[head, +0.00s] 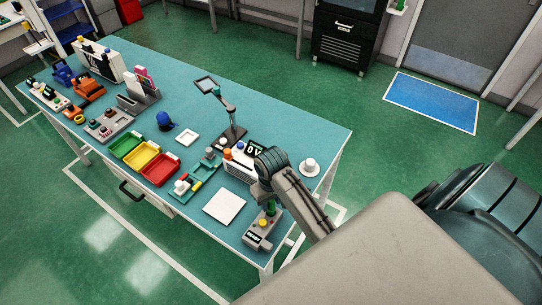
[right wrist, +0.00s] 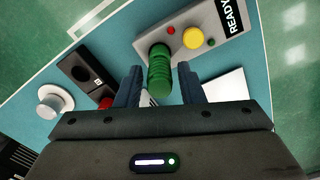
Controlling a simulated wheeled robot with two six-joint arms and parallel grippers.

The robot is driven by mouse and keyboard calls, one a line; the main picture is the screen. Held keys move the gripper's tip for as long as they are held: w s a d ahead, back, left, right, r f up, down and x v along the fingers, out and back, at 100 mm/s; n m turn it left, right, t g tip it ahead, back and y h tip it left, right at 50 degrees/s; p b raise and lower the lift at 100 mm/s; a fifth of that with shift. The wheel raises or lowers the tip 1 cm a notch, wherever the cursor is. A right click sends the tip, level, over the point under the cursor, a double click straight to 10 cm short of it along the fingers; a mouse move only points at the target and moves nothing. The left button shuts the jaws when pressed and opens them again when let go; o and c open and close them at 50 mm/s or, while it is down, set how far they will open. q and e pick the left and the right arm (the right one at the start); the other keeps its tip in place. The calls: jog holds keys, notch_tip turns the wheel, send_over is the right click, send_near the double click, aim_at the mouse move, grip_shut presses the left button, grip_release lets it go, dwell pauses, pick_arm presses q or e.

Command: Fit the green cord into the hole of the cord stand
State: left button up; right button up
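A green ribbed piece, which I take as the green cord (right wrist: 159,72), stands at the end of a grey box (right wrist: 206,22) with a yellow button, a small red button and a READY label. In the head view this grey box (head: 257,239) is at the table's near right corner, with the green piece (head: 271,208) partly beside my arm. My right gripper (right wrist: 159,80) is open, its two dark fingers on either side of the green piece with a gap each side. I cannot tell how deep it reaches between them. My left gripper is not in view.
A white square plate (head: 224,207) lies left of the grey box.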

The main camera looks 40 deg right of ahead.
aim_at(271, 207)
jog(key=shift+f+p, duration=0.55)
jog(key=shift+f, duration=1.4)
jog(key=c, duration=0.7)
jog(key=shift+c, duration=0.2)
jog(key=shift+r, duration=0.15)
